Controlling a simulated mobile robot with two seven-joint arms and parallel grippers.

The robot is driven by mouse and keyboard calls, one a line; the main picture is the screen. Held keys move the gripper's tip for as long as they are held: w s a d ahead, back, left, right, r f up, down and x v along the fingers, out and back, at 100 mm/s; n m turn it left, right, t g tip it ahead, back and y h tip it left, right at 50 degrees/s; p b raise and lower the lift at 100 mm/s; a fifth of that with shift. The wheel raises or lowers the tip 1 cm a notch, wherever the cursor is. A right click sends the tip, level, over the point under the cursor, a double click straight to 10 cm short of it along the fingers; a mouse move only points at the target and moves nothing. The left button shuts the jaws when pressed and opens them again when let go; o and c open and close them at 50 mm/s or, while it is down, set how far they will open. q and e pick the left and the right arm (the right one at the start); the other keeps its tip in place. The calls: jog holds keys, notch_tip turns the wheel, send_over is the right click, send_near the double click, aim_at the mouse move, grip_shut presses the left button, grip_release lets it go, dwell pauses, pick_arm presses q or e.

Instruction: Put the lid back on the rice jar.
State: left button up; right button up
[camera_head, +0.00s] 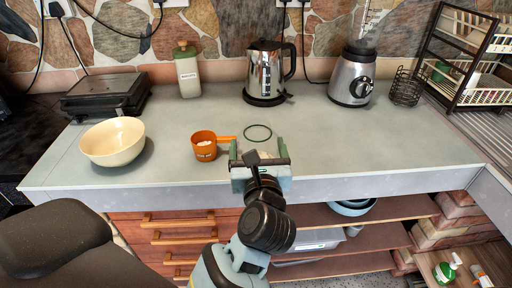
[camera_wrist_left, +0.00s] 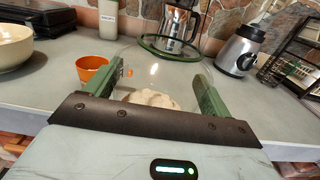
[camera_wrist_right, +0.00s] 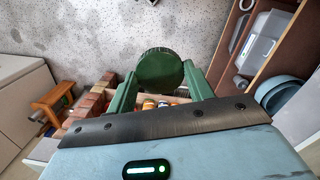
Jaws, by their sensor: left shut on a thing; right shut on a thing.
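The rice jar (camera_head: 257,141) is clear glass with a dark green rim ring and stands near the counter's front edge. Its mouth is open, and pale rice (camera_wrist_left: 150,98) lies at the bottom in the left wrist view. My left gripper (camera_head: 260,163) is shut around the jar's glass wall, below the rim. The round dark green lid (camera_wrist_right: 160,64) is in the right wrist view. My right gripper (camera_wrist_right: 159,75) is shut on it, with a finger at each side, over the floor in front of the shelves. The right gripper and lid are outside the head view.
An orange cup (camera_head: 205,147) with pale contents stands just left of the jar, its handle towards it. A cream bowl (camera_head: 112,142) is further left. A kettle (camera_head: 268,72), a blender (camera_head: 352,78) and a canister (camera_head: 188,72) stand behind. The counter (camera_head: 370,140) right of the jar is clear.

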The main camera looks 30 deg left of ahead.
pick_arm(q)
jog(key=shift+s+r, duration=0.1)
dwell(0.8)
jog(key=s+d+f+m+t+h+p, duration=0.1)
jog(key=s+f+m+t+h+p, duration=0.2)
jog(key=s+m+h, duration=0.3)
jog(key=s+f+h+p, duration=0.1)
jog(key=s+h, duration=0.2)
jog(key=s, duration=0.3)
jog(key=shift+s+f+m+h, duration=0.2)
jog(key=shift+f+m+h, duration=0.1)
jog(key=shift+f+h, duration=0.1)
pick_arm(e)
jog(key=w+d+r+n, duration=0.4)
jog(key=w+d+n, duration=0.3)
jog(key=w, duration=0.3)
jog(key=shift+w, duration=0.3)
pick_arm(q)
jog(key=shift+d, duration=0.15)
jog(key=w+d+m+g+h, duration=0.2)
jog(key=w+d+m+h, duration=0.1)
jog(key=d, duration=0.5)
jog(key=w+d+r+m+g+h, duration=0.1)
jog(key=w+d+m+g+h, duration=0.1)
jog(key=d+m+h, duration=0.3)
jog(key=w+d+h, duration=0.1)
jog(key=d+h, duration=0.1)
jog(key=h, duration=0.1)
jog(key=shift+d+h, duration=0.3)
jog(key=shift+d, duration=0.1)
